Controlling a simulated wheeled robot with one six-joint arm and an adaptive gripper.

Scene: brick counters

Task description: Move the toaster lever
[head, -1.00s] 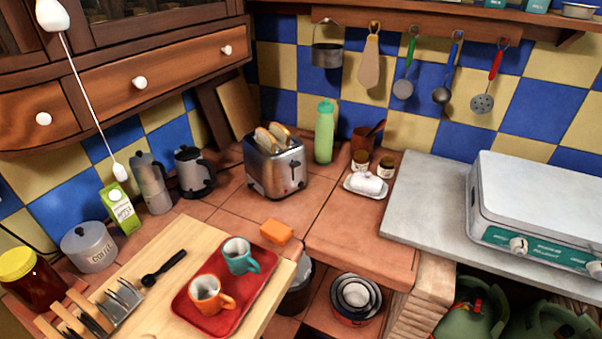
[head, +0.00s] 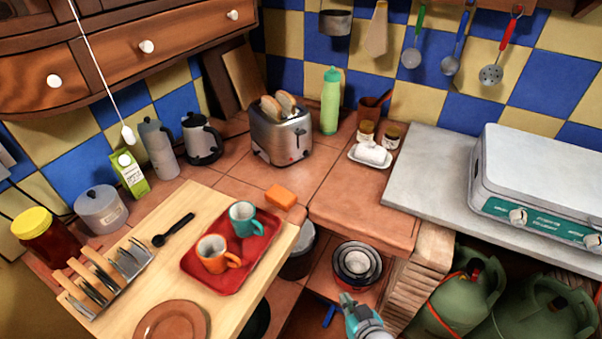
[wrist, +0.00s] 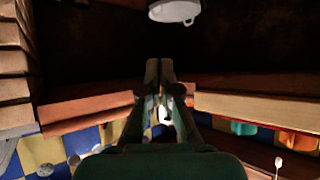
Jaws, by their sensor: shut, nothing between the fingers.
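The silver toaster (head: 281,137) stands on the tiled counter in the back corner, with bread slices (head: 278,104) showing in its top slots. Its small dark lever (head: 298,141) is on the narrow end facing right and front; its exact height is too small to tell. My gripper (head: 346,299) shows at the bottom edge of the head view, low in front of the counter and well apart from the toaster. In the wrist view my gripper (wrist: 159,66) has its fingers together with nothing held. The toaster cannot be made out in the wrist view.
A green bottle (head: 330,101) stands right of the toaster, and a dark kettle (head: 201,140) stands left. An orange sponge (head: 281,196) lies in front. A wooden board (head: 120,262) holds a red tray (head: 217,282) with two mugs.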

